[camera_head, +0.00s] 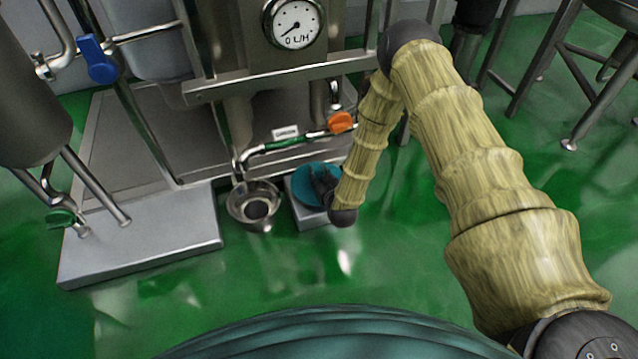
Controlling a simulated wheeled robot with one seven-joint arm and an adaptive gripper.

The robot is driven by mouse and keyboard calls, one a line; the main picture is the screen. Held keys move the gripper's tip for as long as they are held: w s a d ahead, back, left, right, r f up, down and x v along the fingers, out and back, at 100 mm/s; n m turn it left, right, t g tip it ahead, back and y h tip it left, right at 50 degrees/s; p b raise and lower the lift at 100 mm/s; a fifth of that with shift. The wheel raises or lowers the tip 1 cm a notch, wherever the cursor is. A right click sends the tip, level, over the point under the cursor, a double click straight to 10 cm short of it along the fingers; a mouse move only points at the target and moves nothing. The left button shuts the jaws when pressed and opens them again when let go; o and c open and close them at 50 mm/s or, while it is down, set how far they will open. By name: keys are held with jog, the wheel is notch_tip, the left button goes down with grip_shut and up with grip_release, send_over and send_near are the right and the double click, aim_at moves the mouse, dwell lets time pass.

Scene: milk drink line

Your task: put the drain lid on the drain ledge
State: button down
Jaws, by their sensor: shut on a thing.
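A round teal lid (308,193), seemingly the drain lid, is over a small grey block (309,221), seemingly the drain ledge. I cannot tell whether the lid rests on the block or is held just above it. My dark gripper (319,184) comes in from the right and is shut on the lid. The gripper and wrist hide the lid's right part and some of the block. To the left of the block is a round steel drain funnel (237,207), open at the top, with a dark hole in its middle.
A pipe with an orange valve handle (341,122) runs just behind the funnel and block. A steel plinth (140,243) stands at the left, with a blue valve handle (97,60) above. A gauge (293,23) is at the back. The green floor in front is clear.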

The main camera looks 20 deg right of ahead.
aim_at(319, 179)
jog(key=shift+w+d+f, duration=0.1)
jog(key=shift+w+f, duration=0.1)
jog(key=shift+w, duration=0.05)
jog(key=shift+f+b, duration=1.25)
jog(key=shift+f, duration=0.35)
jog(key=shift+f, duration=0.1)
jog(key=c, duration=1.2)
grip_release()
